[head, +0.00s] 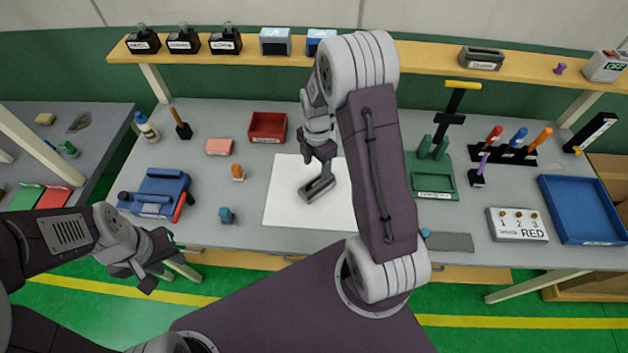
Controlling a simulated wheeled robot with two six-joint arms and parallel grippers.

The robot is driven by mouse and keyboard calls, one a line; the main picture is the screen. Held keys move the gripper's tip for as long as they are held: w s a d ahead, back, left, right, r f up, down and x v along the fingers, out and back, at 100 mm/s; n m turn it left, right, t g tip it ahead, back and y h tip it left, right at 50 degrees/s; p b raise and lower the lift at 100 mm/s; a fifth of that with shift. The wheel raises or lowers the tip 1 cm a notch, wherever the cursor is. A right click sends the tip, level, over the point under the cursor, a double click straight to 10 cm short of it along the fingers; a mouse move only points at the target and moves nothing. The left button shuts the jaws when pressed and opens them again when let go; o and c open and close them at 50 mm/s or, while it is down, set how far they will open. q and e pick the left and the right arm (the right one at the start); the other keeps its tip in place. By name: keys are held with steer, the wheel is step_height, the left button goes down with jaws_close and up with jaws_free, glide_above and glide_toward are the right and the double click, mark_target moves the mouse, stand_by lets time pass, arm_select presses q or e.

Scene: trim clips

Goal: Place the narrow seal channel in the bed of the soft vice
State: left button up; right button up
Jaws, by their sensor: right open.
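A grey, slim, channel-like piece (318,189), which looks like the narrow seal channel, lies on the white sheet (282,205). My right gripper (324,168) reaches down over it from above and is open; its fingers overlap the piece in this view, and I cannot tell whether they touch it. The blue vice (160,188), which looks like the soft vice, stands at the left of the bench with a red strip at its right side. Its bed is too small to make out clearly. My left gripper (157,268) is off the bench's front edge, empty and apparently open.
A green fixture (433,181), a numbered box (517,225) and a blue tray (583,211) stand right.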

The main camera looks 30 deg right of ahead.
mark_target(317, 179)
steer(key=shift+s+f, duration=0.45)
steer(key=shift+f, duration=0.1)
steer(key=shift+w+d+f+p, duration=0.1)
steer(key=shift+w+f+p, duration=0.4)
steer(key=shift+f, duration=0.55)
step_height(317, 179, down, 4)
steer(key=shift+s+r+p, duration=0.1)
steer(key=shift+s+p, duration=0.05)
steer(key=shift+p, duration=0.4)
steer(key=shift+f, duration=0.3)
arm_select(q)
step_height(317, 179, up, 2)
steer(key=shift+r, duration=0.15)
arm_select(e)
steer(key=shift+f, duration=0.1)
steer(key=c, duration=0.9)
jaws_close()
